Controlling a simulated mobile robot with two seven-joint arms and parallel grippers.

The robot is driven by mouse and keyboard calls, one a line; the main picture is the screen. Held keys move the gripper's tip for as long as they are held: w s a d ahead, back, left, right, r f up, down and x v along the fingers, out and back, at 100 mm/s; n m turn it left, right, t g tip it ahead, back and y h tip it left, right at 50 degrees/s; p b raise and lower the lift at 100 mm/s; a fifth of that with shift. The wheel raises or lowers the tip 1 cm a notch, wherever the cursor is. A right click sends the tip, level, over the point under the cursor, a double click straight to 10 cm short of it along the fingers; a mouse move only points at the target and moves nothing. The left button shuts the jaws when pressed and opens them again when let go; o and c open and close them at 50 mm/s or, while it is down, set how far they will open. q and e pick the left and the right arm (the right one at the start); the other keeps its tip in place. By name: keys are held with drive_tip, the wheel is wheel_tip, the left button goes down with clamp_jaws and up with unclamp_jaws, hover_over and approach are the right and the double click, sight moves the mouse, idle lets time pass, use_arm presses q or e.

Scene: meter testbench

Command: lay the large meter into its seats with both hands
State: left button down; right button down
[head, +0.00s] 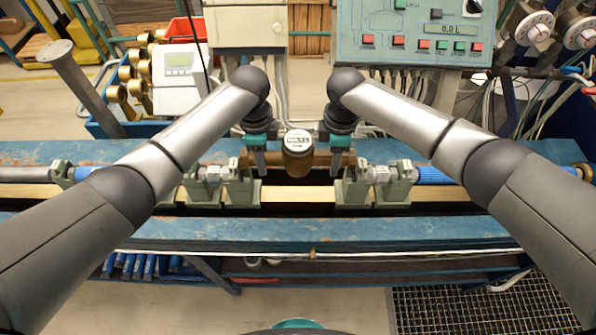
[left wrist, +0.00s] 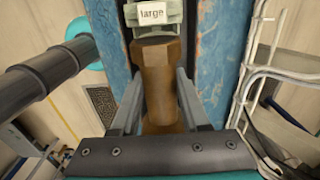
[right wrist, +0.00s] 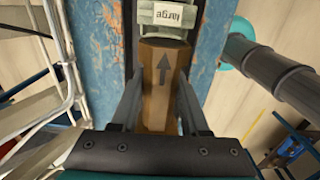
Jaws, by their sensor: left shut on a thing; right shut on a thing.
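The large meter is a brown metal pipe body with a round grey-white dial (head: 298,142), level between two grey-green seats, the left seat (head: 241,188) and the right seat (head: 353,190). My left gripper (head: 258,168) is shut on the meter's left end, and my right gripper (head: 337,168) is shut on its right end. In the left wrist view the meter's brown end (left wrist: 158,75) points at a seat labelled "large" (left wrist: 152,14). The right wrist view shows the other end (right wrist: 164,85), with an arrow, at another "large" seat (right wrist: 168,14). I cannot tell whether the ends touch the seats.
Further clamps with grey fittings stand outside the seats, on the left (head: 196,184) and right (head: 394,184). A blue pipe (head: 435,176) runs to the right. Behind the blue bench (head: 300,228) are a control panel (head: 412,35) and a red bin (head: 186,27) with brass meters beside it.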

use_arm(q)
drive_tip(key=shift+r, duration=0.2)
use_arm(e)
drive_tip(key=shift+r, duration=0.15)
use_arm(q)
drive_tip(key=shift+f+b, duration=0.3)
drive_tip(key=shift+f, duration=0.05)
use_arm(e)
drive_tip(key=shift+f, duration=0.3)
